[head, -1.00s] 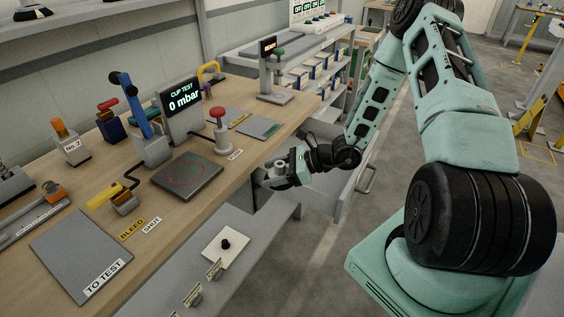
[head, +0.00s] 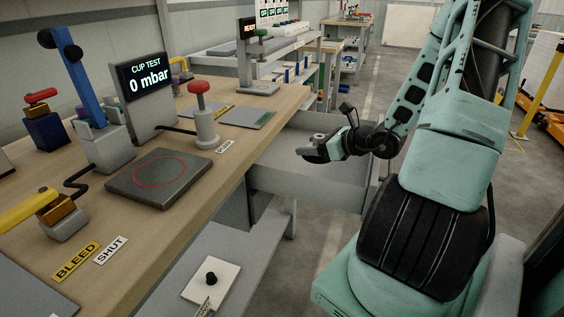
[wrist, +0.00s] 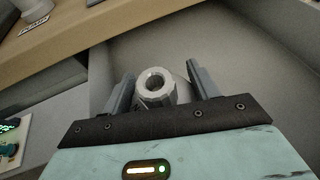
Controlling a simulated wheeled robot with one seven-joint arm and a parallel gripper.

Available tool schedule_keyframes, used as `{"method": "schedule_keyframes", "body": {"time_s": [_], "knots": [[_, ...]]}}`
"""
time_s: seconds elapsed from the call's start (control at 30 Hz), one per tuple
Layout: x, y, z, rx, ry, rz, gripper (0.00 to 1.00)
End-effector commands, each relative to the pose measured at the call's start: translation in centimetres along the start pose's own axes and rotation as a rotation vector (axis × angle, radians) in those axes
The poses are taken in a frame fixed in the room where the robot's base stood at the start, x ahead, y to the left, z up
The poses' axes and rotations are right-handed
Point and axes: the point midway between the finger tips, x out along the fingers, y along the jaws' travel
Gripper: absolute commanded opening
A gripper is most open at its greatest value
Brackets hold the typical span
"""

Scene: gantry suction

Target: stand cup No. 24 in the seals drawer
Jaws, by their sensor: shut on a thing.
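My gripper (head: 318,152) is shut on a pale metal fitting with a round hole in its top, which I take to be the cup (wrist: 155,87). In the wrist view it stands between the two fingers, hole facing the camera. A rounded grey part shows just behind it. No number is legible on it. An open grey drawer (head: 290,182) sticks out from under the bench. I cannot read a drawer label.
The wooden bench (head: 225,157) runs along the left, its edge close to the drawer. It carries the cup test display (head: 143,77), a red-knobbed post (head: 203,125) and a dark test plate (head: 160,178). A low grey shelf (head: 220,250) lies in front of the drawer.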

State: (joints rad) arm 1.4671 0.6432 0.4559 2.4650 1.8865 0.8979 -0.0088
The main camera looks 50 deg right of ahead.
Motion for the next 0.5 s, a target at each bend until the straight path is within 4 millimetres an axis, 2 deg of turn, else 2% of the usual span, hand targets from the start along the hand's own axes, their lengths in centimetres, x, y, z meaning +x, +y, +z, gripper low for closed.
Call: {"method": "schedule_keyframes", "body": {"time_s": [0.3,0.5], "knots": [[7.5,0.2,-0.8,0.001,-0.003,0.007,0.34],[10.2,0.1,-0.8,0.001,-0.002,0.003,0.34]]}}
